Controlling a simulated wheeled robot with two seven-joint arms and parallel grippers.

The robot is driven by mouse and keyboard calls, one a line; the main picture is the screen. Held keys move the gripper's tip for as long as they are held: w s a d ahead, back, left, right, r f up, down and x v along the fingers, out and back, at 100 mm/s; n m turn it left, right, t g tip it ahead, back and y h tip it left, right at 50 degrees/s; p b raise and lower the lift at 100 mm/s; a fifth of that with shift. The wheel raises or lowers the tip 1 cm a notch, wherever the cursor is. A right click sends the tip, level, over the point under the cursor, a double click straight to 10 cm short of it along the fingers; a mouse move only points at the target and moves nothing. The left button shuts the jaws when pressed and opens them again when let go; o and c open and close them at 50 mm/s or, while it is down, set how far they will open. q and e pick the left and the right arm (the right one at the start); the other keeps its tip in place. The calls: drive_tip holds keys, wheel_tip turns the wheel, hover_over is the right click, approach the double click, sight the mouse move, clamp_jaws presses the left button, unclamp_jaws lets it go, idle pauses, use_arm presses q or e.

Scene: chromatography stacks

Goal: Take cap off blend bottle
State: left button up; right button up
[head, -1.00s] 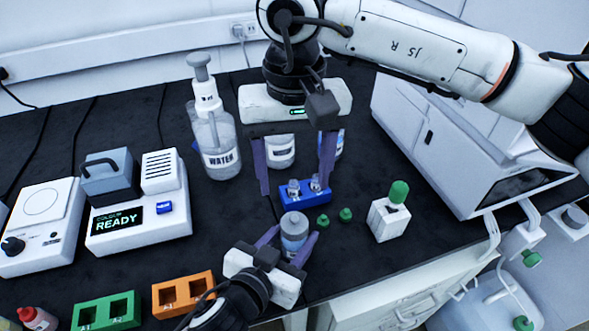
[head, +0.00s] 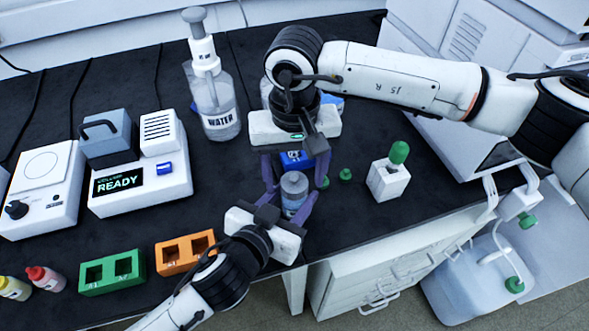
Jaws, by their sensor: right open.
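The blend bottle (head: 294,205), a small pale bottle with a grey cap (head: 294,180), stands upright near the bench's front edge in the head view. No label can be read on it. My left gripper (head: 290,206) comes from the front with its purple fingers against both sides of the bottle body. My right gripper (head: 295,186) is above and behind the bottle, pointing down. Its open fingers stand either side of the cap area, with a gap visible to the cap. The cap is on the bottle.
A blue vial rack (head: 296,158) is close behind the bottle, partly hidden by my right gripper. Green caps (head: 345,174) and a white block with a green-topped item (head: 388,180) lie right. An orange rack (head: 186,248) and green rack (head: 112,272) are left.

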sight(294, 178)
drive_tip(key=c, duration=1.3)
drive_tip(key=shift+r, duration=0.25)
drive_tip(key=shift+r, duration=0.95)
drive_tip(key=shift+r, duration=2)
use_arm(q)
drive_tip(key=o, duration=1.6)
